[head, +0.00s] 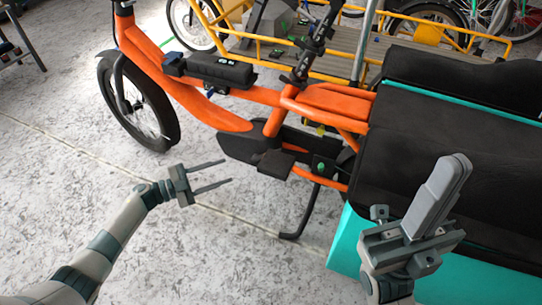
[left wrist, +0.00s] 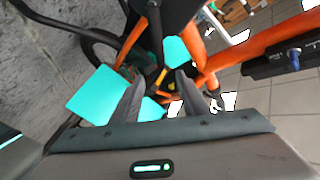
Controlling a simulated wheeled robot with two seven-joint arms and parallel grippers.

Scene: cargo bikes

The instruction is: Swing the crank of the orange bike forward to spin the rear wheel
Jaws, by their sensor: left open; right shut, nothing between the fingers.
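The orange bike (head: 225,112) stands across the middle of the head view. Its black pedal (head: 276,163) sits low on the frame beside a dark drive housing (head: 238,148); the crank arm itself is hard to make out. The rear wheel is hidden behind the cargo load. My left gripper (head: 227,171) is open and empty, left of the pedal and apart from it, fingers pointing right. In the left wrist view its fingers (left wrist: 158,80) face the orange frame (left wrist: 208,70). My right gripper (head: 456,162) is shut and empty, in front of the cargo load at the right.
A black and teal cargo load (head: 440,140) fills the right side. The black stand (head: 301,215) reaches the floor below the pedal. The spoked wheel (head: 140,105) is at the left. A yellow cargo bike (head: 285,50) stands behind. The floor near my left arm is clear.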

